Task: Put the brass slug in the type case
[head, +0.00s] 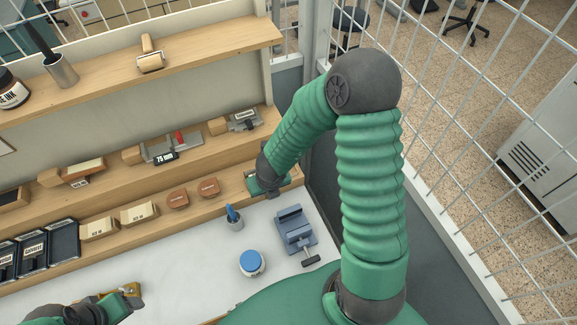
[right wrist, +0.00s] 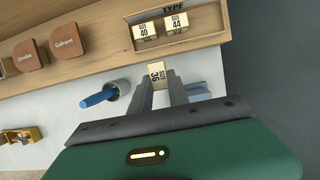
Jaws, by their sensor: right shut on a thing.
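The brass slug (right wrist: 157,76), a small pale-gold block marked SIZE 36, is between the fingers of my right gripper (right wrist: 160,90) in the right wrist view. The gripper is shut on it. The wooden type case (right wrist: 165,14), marked TYPE, is just beyond the slug. It holds two slugs, SIZE 40 (right wrist: 146,31) and SIZE 44 (right wrist: 176,24), side by side. In the head view my right gripper (head: 268,188) is at the shelf's right end and hides the slug and most of the case. My left gripper (head: 132,300) is at the lower left, by a brass-coloured piece (head: 130,289); its fingers are unclear.
A grey cup with a blue tool (head: 234,222), a blue-topped jar (head: 252,263) and a blue-grey vise (head: 294,230) stand on the white bench. Brown round-cornered blocks (head: 208,188) and small cartons (head: 139,213) line the lower shelf. A wire fence (head: 450,120) bounds the right.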

